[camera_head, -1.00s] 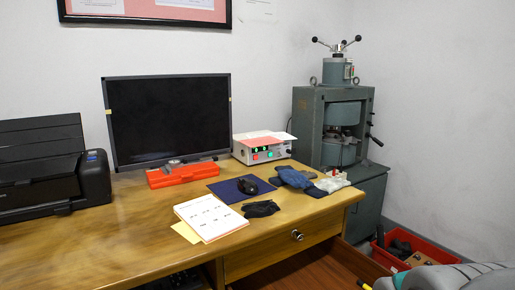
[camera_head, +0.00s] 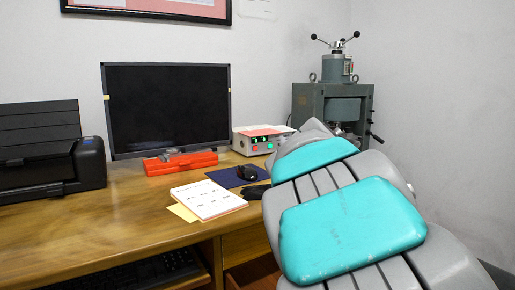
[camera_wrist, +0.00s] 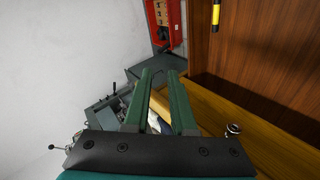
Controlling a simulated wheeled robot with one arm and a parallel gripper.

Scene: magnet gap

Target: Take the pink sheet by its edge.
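The pink sheet (camera_head: 264,132) lies flat on top of the white box with lit green displays (camera_head: 240,144) on the desk, to the right of the monitor. My arm crosses the right side of the head view, and my gripper is hidden there. In the wrist view my gripper (camera_wrist: 159,73) shows two green fingers standing apart with an empty gap between them. They point past the desk's corner toward the floor. The pink sheet is not visible in the wrist view, so my gripper is not seen touching it.
A monitor (camera_head: 168,108) stands behind. The green press (camera_head: 345,105) is partly hidden by my arm. The wrist view shows a drawer knob (camera_wrist: 233,129) and red crate (camera_wrist: 165,12).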

